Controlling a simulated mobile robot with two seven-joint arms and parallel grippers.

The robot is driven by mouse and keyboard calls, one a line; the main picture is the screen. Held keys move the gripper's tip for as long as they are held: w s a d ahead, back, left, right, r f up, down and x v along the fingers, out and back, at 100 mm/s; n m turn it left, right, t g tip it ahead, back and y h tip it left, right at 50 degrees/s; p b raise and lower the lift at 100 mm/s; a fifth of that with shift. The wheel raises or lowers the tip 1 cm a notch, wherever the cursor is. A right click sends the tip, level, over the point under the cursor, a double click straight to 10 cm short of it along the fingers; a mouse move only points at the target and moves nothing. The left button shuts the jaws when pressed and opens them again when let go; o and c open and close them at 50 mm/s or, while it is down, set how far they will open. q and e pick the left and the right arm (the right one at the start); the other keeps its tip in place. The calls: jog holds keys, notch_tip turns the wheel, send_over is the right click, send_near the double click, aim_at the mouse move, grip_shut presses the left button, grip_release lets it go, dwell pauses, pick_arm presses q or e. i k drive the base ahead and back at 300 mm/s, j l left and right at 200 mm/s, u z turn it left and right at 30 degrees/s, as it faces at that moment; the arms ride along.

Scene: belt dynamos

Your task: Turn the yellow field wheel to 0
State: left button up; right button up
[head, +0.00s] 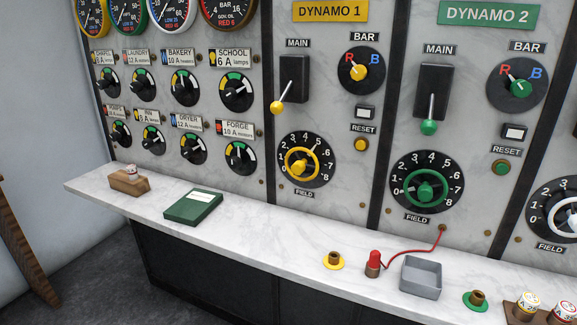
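The yellow field wheel (302,163) sits on a black dial (326,173) numbered 0 to 8, low on the DYNAMO 1 panel. The 0 is at the dial's lower left and the 8 at its lower right. A thin light mark on the wheel seems to lie towards the upper right, near 5, but it is too small to read surely. Nothing covers the wheel. Neither of my grippers shows in the head view.
A green field wheel (426,191) is on the DYNAMO 2 panel to the right. Above the yellow wheel hangs a yellow-knobbed MAIN lever (277,107). The marble ledge (258,233) below holds a green book (193,207), a yellow-based socket (333,261) and a grey tray (421,278).

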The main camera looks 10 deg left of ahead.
aim_at(298, 168)
jog(key=i+j+z, duration=0.1)
jog(key=j, duration=0.45)
jog(key=i+j+z, duration=0.1)
jog(key=j, duration=0.45)
jog(key=i+j+z, duration=0.1)
jog(key=j, duration=0.45)
jog(key=i+j+z, duration=0.1)
jog(key=j, duration=0.5)
jog(key=i+j+z, duration=0.15)
jog(key=j, duration=0.45)
